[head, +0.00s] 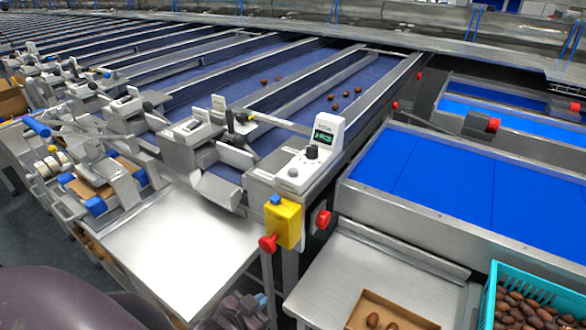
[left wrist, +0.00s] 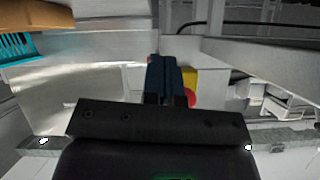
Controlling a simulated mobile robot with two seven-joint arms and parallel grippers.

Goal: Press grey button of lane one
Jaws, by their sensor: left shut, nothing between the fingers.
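The white control box (head: 328,135) at the front end of the nearest lane carries a small green display, a black knob (head: 312,152) and a round grey button (head: 293,173). My left gripper (head: 262,299) is low in the head view, below and left of the box, partly hidden by the steel table's edge. In the left wrist view its blue fingers (left wrist: 164,62) are shut with nothing between them. The grey button cannot be made out there. My right gripper is in neither view.
A yellow box (head: 285,222) with a red knob (head: 268,244) hangs below the control box; its yellow also shows in the left wrist view (left wrist: 190,78). The bare steel table (head: 180,245) lies left. A teal crate of dates (head: 496,275) stands right.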

